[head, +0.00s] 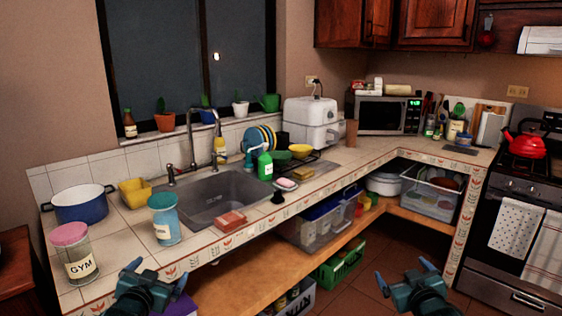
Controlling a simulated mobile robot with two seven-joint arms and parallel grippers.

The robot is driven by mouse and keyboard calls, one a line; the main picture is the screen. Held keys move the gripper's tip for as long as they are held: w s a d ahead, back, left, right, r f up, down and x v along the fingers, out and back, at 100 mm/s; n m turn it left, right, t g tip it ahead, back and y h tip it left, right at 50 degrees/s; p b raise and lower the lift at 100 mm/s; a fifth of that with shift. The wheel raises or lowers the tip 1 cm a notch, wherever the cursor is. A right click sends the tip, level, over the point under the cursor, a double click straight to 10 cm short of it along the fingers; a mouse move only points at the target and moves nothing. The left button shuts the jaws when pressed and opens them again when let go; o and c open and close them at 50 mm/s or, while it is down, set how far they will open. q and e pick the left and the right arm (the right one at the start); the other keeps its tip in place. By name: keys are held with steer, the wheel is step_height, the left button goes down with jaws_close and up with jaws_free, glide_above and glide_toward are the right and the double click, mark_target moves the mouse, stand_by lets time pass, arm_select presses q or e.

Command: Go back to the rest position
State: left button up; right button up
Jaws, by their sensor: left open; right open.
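My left gripper (147,277) is at the bottom left, in front of the tiled counter's front edge. It is open with nothing between its fingers. My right gripper (408,276) is at the bottom right, over the floor in front of the lower shelf. It is open and empty. Both grippers are low in the view and apart from each other. Neither is seen touching anything.
A wooden shelf (240,280) lies below. Floor (365,270) is open around my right gripper.

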arm_select(q)
steer(key=s+d+f+g+h, duration=0.1)
steer(key=s+d+f, duration=0.4)
steer(key=s, duration=0.6)
steer(key=s+d+f+g+h, duration=0.1)
steer(key=s+d+f, duration=0.4)
steer(key=s, duration=0.5)
steer(key=s+d+f+g+h, duration=0.1)
steer(key=s+d+f+g, duration=0.2)
steer(key=s, duration=0.8)
step_height(320, 180, down, 2)
steer(key=shift+s+d+f+n+h, duration=0.1)
steer(key=shift+s+d+n+h, duration=0.25)
steer(key=shift+d, duration=0.8)
arm_select(e)
steer(key=s+a+f+g+y, duration=0.1)
steer(key=s+a+f, duration=0.4)
steer(key=s, duration=0.6)
steer(key=s+a+f+g+y, duration=0.1)
steer(key=s+a+f, duration=0.4)
steer(key=s, duration=0.5)
steer(key=s+a+f+g+y, duration=0.1)
steer(key=s+a+f+g, duration=0.2)
steer(key=s, duration=0.8)
step_height(320, 180, down, 2)
steer(key=shift+s+a+f+m+y, duration=0.1)
steer(key=shift+s+a+m+y, duration=0.25)
steer(key=shift+a, duration=0.8)
